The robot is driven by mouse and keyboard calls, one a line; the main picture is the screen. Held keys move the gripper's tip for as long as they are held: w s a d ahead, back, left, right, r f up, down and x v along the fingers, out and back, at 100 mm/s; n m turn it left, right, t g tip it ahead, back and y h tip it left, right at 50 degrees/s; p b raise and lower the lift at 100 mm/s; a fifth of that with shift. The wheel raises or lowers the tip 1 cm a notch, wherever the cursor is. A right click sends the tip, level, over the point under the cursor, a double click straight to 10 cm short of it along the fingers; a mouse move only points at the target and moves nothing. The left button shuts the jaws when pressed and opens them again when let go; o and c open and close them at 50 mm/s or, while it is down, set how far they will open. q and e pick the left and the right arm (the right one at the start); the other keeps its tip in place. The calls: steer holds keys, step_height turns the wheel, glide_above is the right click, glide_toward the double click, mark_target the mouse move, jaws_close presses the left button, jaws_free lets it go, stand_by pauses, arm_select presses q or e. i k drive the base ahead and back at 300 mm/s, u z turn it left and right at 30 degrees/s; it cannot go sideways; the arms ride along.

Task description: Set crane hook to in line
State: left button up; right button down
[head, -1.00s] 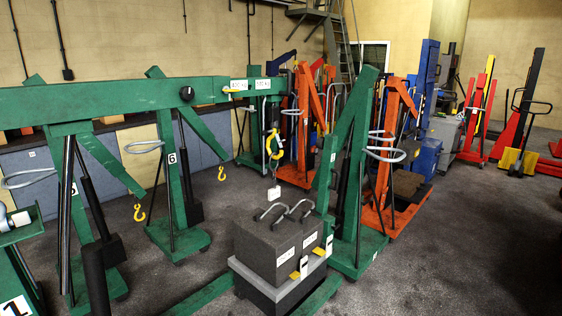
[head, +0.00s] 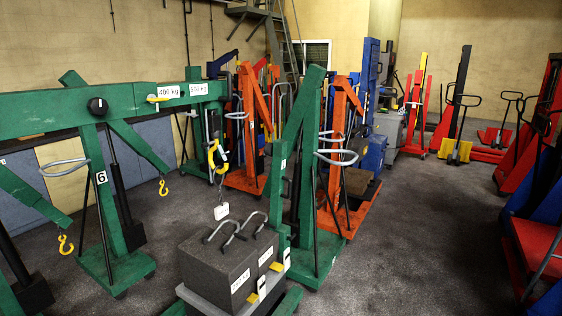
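A yellow crane hook (head: 216,157) hangs from the end of the green crane boom (head: 60,113), above and a little left of a dark grey weight block (head: 228,262) with two bent handles. A white tag (head: 221,212) dangles below this hook on a thin chain. Two more yellow hooks, one (head: 163,188) in the middle left and one (head: 65,245) at the lower left, hang from other green cranes. I cannot tell from this distance how the hook is turned relative to the boom. Neither of my grippers is in view.
Green crane legs and posts (head: 300,170) crowd the left and centre. Orange cranes (head: 345,150) stand behind. Red and blue lifters (head: 535,215) line the right edge. Grey floor (head: 430,240) is clear at the centre right.

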mark_target(204, 145)
steer(key=z, duration=0.1)
steer(key=i, duration=1.3)
steer(key=u, duration=1.05)
steer(key=i, duration=0.55)
steer(key=u, duration=0.5)
